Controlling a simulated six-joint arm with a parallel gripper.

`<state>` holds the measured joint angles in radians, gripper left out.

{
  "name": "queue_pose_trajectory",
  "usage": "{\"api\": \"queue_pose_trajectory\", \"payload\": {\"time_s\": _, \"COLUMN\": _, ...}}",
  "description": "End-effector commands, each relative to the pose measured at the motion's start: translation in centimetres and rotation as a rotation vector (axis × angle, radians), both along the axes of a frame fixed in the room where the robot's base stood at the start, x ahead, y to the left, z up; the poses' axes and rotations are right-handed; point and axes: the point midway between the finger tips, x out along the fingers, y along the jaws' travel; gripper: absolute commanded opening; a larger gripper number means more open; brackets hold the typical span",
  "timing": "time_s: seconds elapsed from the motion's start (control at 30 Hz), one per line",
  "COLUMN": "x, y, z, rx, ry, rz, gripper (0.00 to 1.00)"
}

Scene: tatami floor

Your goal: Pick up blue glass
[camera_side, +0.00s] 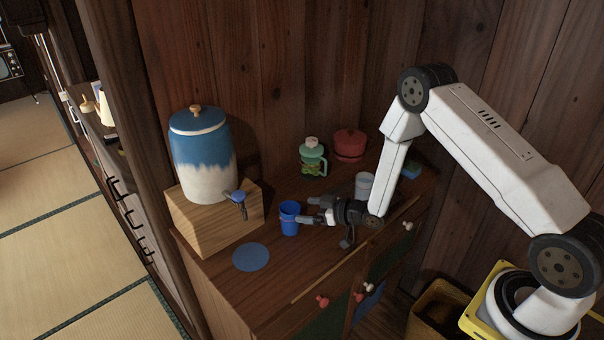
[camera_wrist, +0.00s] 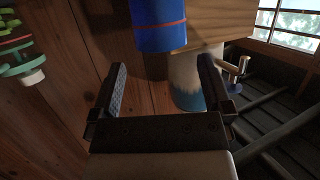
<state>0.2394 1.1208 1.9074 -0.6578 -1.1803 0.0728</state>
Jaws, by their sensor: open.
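Nothing is between the fingers, and I see no contact with the glass.
A blue and white dispenser (camera_side: 203,160) stands on the wooden block (camera_side: 215,222), its tap (camera_side: 238,198) near the glass. A blue round mat (camera_side: 251,257) lies in front. Behind are a green teapot (camera_side: 313,160), a red pot (camera_side: 349,145) and a grey cup (camera_side: 364,185).

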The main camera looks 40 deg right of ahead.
Motion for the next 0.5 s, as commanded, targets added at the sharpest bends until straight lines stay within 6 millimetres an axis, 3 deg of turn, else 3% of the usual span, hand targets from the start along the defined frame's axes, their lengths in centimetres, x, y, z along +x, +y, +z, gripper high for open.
{"api": "queue_pose_trajectory", "payload": {"time_s": 0.27, "x": 0.4, "y": 0.2, "z": -0.1, "rx": 0.0, "ry": 0.0, "rz": 0.0, "gripper": 1.0}}
{"api": "queue_pose_trajectory", "payload": {"time_s": 0.5, "x": 2.3, "y": 1.1, "z": -0.7, "rx": 0.0, "ry": -0.001, "rz": 0.001, "gripper": 1.0}}
